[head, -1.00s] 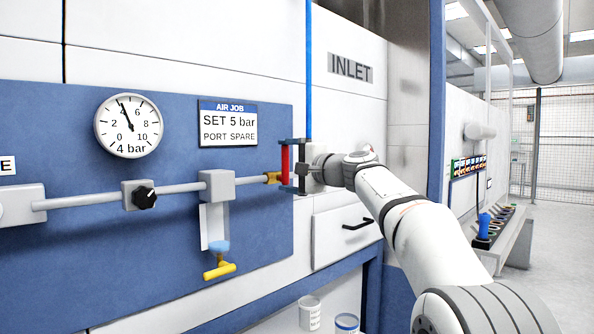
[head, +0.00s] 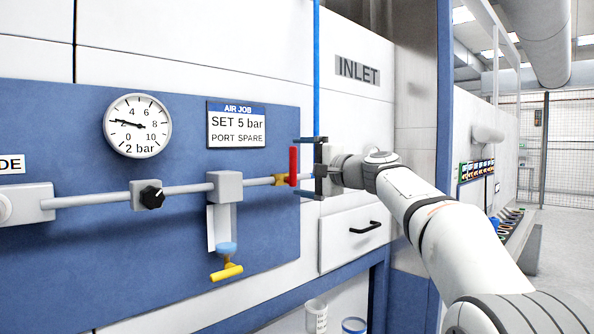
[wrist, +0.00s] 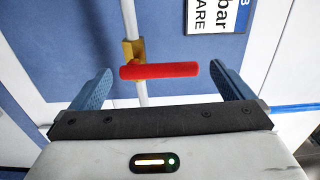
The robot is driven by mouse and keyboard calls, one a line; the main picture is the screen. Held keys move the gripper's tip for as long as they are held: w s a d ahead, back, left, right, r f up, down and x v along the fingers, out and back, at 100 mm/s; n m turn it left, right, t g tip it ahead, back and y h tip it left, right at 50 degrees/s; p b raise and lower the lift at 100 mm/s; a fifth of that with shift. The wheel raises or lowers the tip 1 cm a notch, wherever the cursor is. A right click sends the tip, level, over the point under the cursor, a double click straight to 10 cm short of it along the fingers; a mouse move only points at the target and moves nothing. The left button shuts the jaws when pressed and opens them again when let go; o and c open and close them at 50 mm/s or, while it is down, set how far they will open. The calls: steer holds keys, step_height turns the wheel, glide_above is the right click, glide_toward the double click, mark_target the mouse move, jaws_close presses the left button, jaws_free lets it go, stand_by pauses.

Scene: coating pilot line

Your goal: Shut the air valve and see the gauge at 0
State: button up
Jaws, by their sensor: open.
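The air valve's red handle (head: 293,166) stands upright, crosswise to the grey pipe, on a brass body (head: 278,180). In the wrist view the red handle (wrist: 160,70) lies across the pipe, just beyond and between the fingertips. My gripper (head: 300,167) is open and empty, just right of the handle with a small gap. Its two blue fingers also show in the wrist view (wrist: 160,77). The round gauge (head: 137,126) has its needle pointing left near 2, and the text on it reads 2 bar.
A sign (head: 237,125) reads SET 5 bar, PORT SPARE. A black knob (head: 152,197) sits on the pipe. A yellow-handled drain (head: 226,271) hangs below the grey block (head: 225,186). A blue vertical line (head: 316,70) runs close behind my gripper. A drawer (head: 350,235) is below.

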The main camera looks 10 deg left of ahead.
steer(key=v, duration=0.4)
steer(key=shift+s+d, duration=0.15)
steer(key=shift+s, duration=0.1)
steer(key=s+d+f+n+g+h+p, duration=0.2)
steer(key=s+d+f+h+p, duration=0.2)
steer(key=s+f, duration=0.5)
steer(key=s+d+f+n+g+h+p, duration=0.3)
steer(key=s+d+f, duration=0.6)
steer(key=s, duration=0.6)
steer(key=s+d+f+n+g+h+p, duration=0.2)
steer(key=s+d+f+h+p, duration=0.5)
steer(key=s, duration=0.5)
step_height(320, 180, down, 2)
steer(key=shift+d+f+g+p, duration=0.1)
steer(key=shift+d+g+p, duration=0.1)
steer(key=shift+g+p, duration=0.65)
steer(key=shift+w, duration=0.1)
